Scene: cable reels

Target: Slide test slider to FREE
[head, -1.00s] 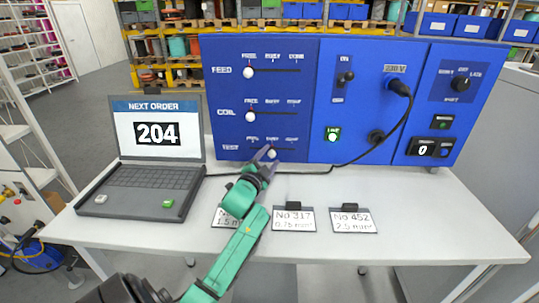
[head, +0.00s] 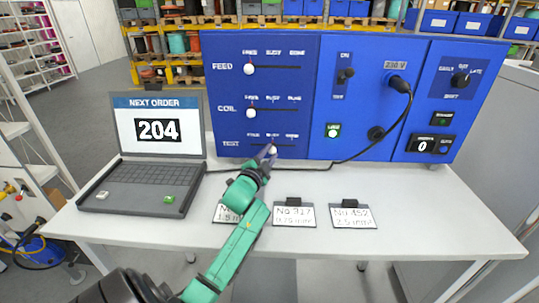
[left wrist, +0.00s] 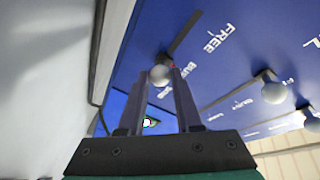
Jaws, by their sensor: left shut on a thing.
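The blue panel (head: 290,100) has a TEST slider in its lowest left row, marked FREE, BUSY and DONE. Its white knob (head: 273,149) stands at about the middle, under BUSY. My left gripper (head: 270,154) reaches up to it from below and is shut on the knob. In the left wrist view the knob (left wrist: 159,75) shows between the tips of the left gripper (left wrist: 167,82). The bare slot runs from it to the upper right, towards the FREE label (left wrist: 215,39). My right gripper is not in view.
The FEED knob (head: 249,69) and COIL knob (head: 249,114) stand at FREE above. A laptop (head: 150,150) showing 204 is at the left. Several label cards (head: 294,214) lie on the table in front. A black cable (head: 400,115) hangs from the panel's socket.

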